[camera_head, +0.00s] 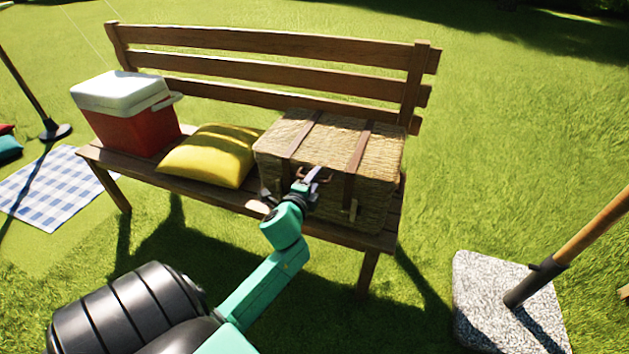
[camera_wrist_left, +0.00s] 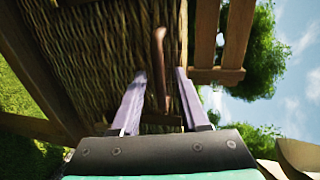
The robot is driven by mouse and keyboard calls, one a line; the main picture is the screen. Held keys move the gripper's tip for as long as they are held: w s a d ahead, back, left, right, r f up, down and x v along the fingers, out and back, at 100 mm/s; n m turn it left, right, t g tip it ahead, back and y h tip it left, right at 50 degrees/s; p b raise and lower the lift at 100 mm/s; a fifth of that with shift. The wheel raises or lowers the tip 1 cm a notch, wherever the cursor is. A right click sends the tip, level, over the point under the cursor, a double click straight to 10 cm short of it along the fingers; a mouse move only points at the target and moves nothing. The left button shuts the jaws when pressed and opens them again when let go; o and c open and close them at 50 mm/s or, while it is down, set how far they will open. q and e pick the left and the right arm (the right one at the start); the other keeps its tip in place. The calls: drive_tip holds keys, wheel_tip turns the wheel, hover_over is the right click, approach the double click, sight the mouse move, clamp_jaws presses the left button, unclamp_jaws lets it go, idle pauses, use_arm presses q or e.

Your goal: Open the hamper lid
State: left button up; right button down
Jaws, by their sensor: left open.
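The wicker hamper (camera_head: 360,150) stands on the right part of the wooden bench, its lid (camera_head: 335,137) down and two brown straps running over it. My left gripper (camera_head: 320,174) is at the hamper's front, near the lid's front edge. In the left wrist view its two purple fingers (camera_wrist_left: 159,75) are apart, with the curved brown handle (camera_wrist_left: 160,60) between them and the wicker front (camera_wrist_left: 105,50) beyond. I cannot tell whether the fingers touch the handle. My left gripper hides part of the hamper's front. My right gripper is not in view.
A yellow cushion (camera_head: 210,155) lies just left of the hamper, and a red cooler with a white lid (camera_head: 125,110) stands farther left. The bench backrest (camera_head: 270,70) rises behind the hamper. A stone base with a pole (camera_head: 500,290) stands at the right on the grass.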

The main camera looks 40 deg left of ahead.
use_arm(q)
clamp_jaws()
drive_tip(key=shift+f, duration=0.1)
idle(1.2)
